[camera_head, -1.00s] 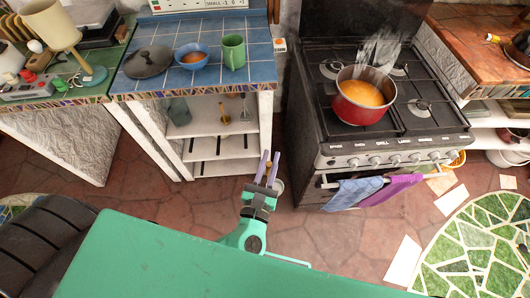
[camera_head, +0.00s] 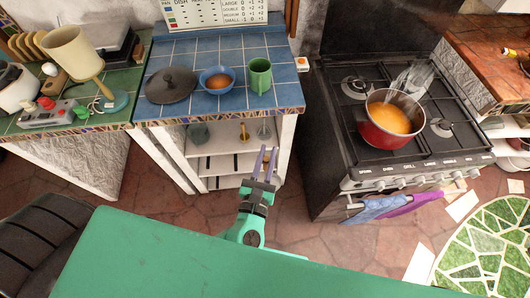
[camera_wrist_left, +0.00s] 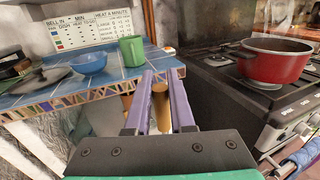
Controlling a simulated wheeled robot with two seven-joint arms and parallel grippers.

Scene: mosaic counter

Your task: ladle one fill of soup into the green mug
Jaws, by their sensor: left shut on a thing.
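The green mug (camera_head: 259,76) stands upright on the blue-tiled counter, near its right end. It also shows in the wrist view (camera_wrist_left: 132,52). The red pot (camera_head: 379,138) of orange soup (camera_head: 388,118) sits steaming on the stove; it shows at the right of the wrist view (camera_wrist_left: 274,68). My left gripper (camera_head: 266,162), with purple fingers, is in front of the counter, below the mug in the picture and left of the stove. It is shut on a wooden handle (camera_wrist_left: 159,103), apparently the ladle's. The ladle's bowl is hidden. My right gripper is not in view.
A blue bowl (camera_head: 217,80) and a dark lid (camera_head: 171,84) stand left of the mug. Shelves (camera_head: 215,142) are under the counter. The stove (camera_head: 340,160) has towels (camera_head: 375,210) on its front rail. A lamp (camera_head: 80,60) stands on the green counter at left.

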